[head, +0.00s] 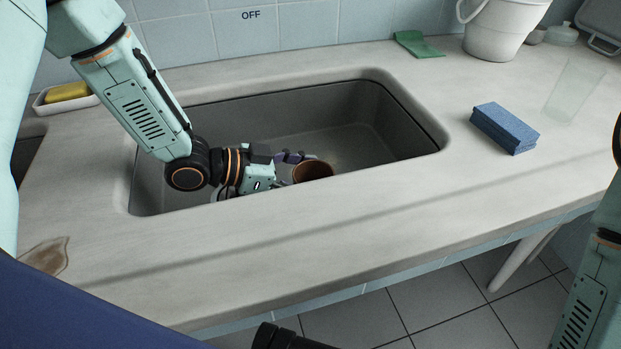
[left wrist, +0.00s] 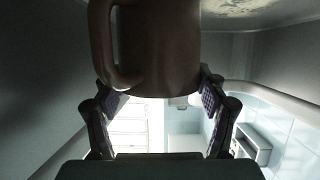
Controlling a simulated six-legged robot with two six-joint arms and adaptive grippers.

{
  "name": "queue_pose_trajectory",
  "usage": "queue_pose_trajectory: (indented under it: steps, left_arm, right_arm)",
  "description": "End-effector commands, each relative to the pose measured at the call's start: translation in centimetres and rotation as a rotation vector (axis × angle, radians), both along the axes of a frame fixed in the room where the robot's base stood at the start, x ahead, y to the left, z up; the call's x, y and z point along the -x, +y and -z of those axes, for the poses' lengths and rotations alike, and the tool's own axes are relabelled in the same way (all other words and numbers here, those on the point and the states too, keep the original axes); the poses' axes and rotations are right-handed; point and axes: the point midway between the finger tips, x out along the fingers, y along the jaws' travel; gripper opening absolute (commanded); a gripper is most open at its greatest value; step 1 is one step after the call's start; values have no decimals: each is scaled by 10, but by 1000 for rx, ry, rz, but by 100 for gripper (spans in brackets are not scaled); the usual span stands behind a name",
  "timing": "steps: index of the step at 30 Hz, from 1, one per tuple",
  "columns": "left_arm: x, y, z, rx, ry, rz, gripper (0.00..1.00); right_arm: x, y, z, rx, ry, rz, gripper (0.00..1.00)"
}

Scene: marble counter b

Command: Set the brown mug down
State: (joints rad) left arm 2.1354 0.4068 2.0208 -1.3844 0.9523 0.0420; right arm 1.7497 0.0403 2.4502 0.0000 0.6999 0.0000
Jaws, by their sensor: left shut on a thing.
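The brown mug (head: 313,172) is inside the grey sink (head: 370,110), close to its front wall. The sink's front rim hides the mug's lower part, so I cannot tell whether it touches the sink floor. My left gripper (head: 293,158) reaches in from the left and is shut on the mug. In the left wrist view the mug (left wrist: 165,50) fills the upper middle between the two fingers (left wrist: 160,118), with its handle on the left. My right gripper is not in view.
A blue sponge (head: 504,128) and a clear glass (head: 574,92) stand right of the sink. A white pot (head: 497,28) and a green cloth (head: 419,44) are at the back. A yellow sponge (head: 68,92) lies in a dish at left. The front counter strip (head: 330,235) is clear.

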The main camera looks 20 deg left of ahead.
Motion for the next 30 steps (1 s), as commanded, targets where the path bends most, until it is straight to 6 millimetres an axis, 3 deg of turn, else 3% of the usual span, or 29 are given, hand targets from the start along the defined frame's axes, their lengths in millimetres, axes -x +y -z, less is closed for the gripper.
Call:
queue_pose_trajectory:
  steps: [11, 12, 20, 30]
  left_arm:
    - [-1, 0, 3, 0, -2, 1, 30]
    - [0, 0, 4, 0, -1, 0, 73]
    - [0, 0, 3, -1, -2, 1, 95]
    - [-1, 0, 2, 0, -2, 1, 95]
  right_arm:
    - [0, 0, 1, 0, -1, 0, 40]
    - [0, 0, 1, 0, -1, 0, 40]
    - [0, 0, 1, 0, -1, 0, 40]
    - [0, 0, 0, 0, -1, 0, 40]
